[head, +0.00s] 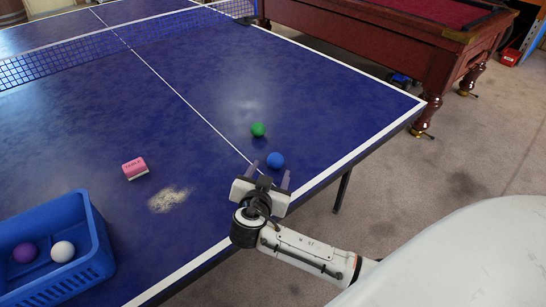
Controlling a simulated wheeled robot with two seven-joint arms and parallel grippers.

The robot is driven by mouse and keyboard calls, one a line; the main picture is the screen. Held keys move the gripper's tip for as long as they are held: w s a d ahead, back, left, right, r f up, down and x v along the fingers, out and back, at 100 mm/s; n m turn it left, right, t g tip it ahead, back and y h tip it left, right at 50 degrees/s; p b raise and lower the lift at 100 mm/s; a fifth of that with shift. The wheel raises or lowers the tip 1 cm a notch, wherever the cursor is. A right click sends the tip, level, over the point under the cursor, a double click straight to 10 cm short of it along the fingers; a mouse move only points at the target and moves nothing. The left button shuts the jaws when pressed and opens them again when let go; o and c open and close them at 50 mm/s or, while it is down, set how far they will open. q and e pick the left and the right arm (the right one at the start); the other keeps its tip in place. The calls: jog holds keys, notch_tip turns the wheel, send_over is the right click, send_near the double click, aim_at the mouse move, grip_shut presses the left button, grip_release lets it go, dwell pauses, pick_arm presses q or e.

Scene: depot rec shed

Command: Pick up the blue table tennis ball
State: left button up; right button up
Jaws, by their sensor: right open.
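The blue ball (275,160) rests on the blue table tennis table (215,95), close to its right edge. My right gripper (271,171) reaches in from the lower right over the table edge. It is open, with its two fingers pointing at the blue ball. The ball shows just beyond and between the fingertips; I cannot tell whether they touch it. My left gripper is not in view.
A green ball (258,129) lies just beyond the blue one. A blue crate (101,246) holds a purple and a white ball. The net (110,42) and a pool table (385,45) stand behind.

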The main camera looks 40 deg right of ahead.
aim_at(274, 163)
jog(key=p+x, duration=0.1)
jog(key=x, duration=0.5)
jog(key=shift+w+d+r, duration=0.1)
jog(key=shift+d, duration=0.25)
jog(key=c, duration=1.1)
